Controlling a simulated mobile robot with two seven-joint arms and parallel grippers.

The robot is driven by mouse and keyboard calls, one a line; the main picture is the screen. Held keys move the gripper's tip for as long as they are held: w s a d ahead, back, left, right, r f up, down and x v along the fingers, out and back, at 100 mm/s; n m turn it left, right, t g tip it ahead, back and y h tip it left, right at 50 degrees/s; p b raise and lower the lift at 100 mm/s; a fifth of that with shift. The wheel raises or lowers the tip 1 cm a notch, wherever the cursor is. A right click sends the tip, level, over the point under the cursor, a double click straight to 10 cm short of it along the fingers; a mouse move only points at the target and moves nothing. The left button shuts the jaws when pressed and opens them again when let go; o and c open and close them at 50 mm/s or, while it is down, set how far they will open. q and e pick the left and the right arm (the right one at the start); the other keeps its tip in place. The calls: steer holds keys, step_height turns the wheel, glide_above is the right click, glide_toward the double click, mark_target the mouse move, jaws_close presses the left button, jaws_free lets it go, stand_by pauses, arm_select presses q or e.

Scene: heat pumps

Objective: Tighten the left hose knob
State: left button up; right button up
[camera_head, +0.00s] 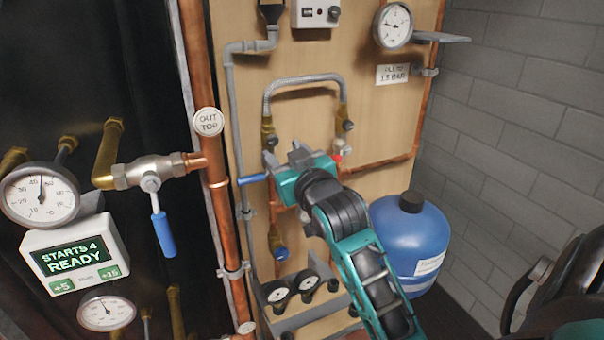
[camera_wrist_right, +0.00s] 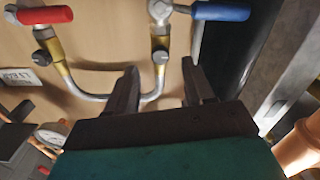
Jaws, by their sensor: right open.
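The braided hose (camera_head: 305,82) arches between two brass fittings on the wooden panel. Its left knob (camera_head: 272,141), small and dark, sits at the left fitting, just left of my right gripper (camera_head: 299,153). The wrist view is upside down, so this left knob (camera_wrist_right: 160,57) shows right of the other knob. There my right gripper (camera_wrist_right: 160,75) is open, with its two fingertips below and to either side of the left knob, apparently not gripping it. The right hose knob (camera_head: 348,125) shows clear of the gripper. My left gripper is not in view.
A blue valve handle (camera_head: 252,179) lies close to the gripper's left, a red one (camera_head: 338,155) to its right. A copper pipe (camera_head: 206,120) runs down the panel's left edge. A blue tank (camera_head: 411,235) stands behind my right arm. Pressure gauge (camera_head: 393,25) is at upper right.

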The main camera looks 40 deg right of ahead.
steer(key=v, duration=0.9)
steer(key=shift+b, duration=0.35)
steer(key=shift+w, duration=0.1)
